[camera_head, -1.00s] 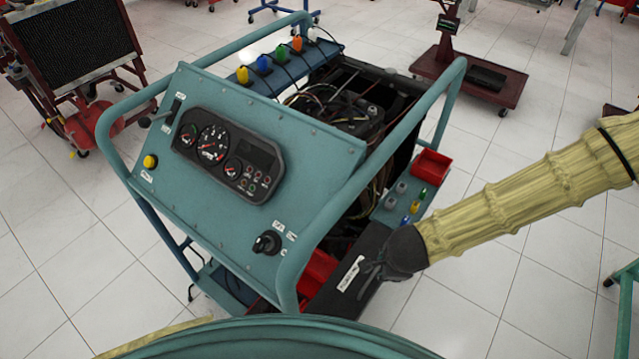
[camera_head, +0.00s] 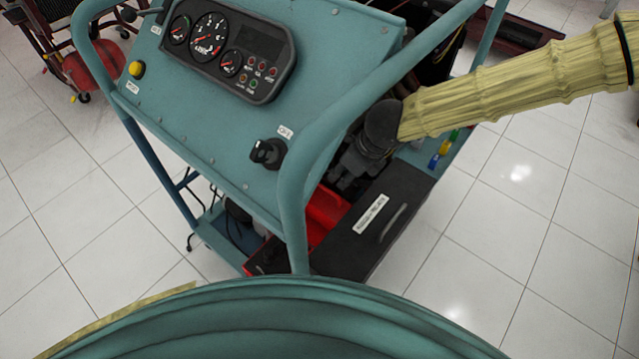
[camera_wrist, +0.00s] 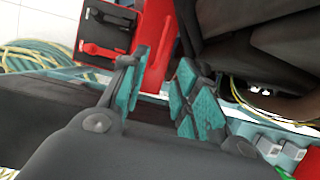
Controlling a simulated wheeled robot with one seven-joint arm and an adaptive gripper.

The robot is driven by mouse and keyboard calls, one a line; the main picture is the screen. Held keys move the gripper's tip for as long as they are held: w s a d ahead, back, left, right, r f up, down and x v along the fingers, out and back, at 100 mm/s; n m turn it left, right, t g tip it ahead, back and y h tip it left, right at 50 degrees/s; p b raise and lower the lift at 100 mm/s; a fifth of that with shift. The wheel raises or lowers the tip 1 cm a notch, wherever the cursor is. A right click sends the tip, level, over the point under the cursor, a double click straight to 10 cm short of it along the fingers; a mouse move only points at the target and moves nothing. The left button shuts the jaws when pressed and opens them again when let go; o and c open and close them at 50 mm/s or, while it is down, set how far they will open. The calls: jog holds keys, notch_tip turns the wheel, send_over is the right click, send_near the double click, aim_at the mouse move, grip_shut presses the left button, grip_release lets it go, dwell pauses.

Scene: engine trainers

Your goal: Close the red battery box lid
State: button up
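The red battery box (camera_head: 325,212) is partly hidden behind the panel frame's post in the head view. Its lid cannot be clearly told from the rest of the red part there. In the wrist view, a red panel (camera_wrist: 157,45), perhaps the lid, stands beside a red-edged tray (camera_wrist: 88,30) with black parts in it. My gripper (camera_head: 350,172) is just above and behind the red part in the head view. In the wrist view my gripper (camera_wrist: 160,92) is open, with teal finger pads apart and the red panel reaching toward the gap. Contact cannot be told.
A black box with a white label and handle (camera_head: 385,225) lies right of the red part. The teal panel (camera_head: 215,110) and its tube post (camera_head: 293,210) stand close on the left. Small coloured connectors (camera_head: 440,150) are on the right ledge. Floor on the right is clear.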

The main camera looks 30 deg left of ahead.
aim_at(325, 190)
jog(key=b+x, duration=0.1)
jog(key=x, duration=0.2)
jog(key=b+x, duration=0.1)
jog(key=x, duration=0.3)
jog(key=b+x, duration=0.1)
jog(key=x, duration=0.3)
jog(key=shift+a, duration=0.4)
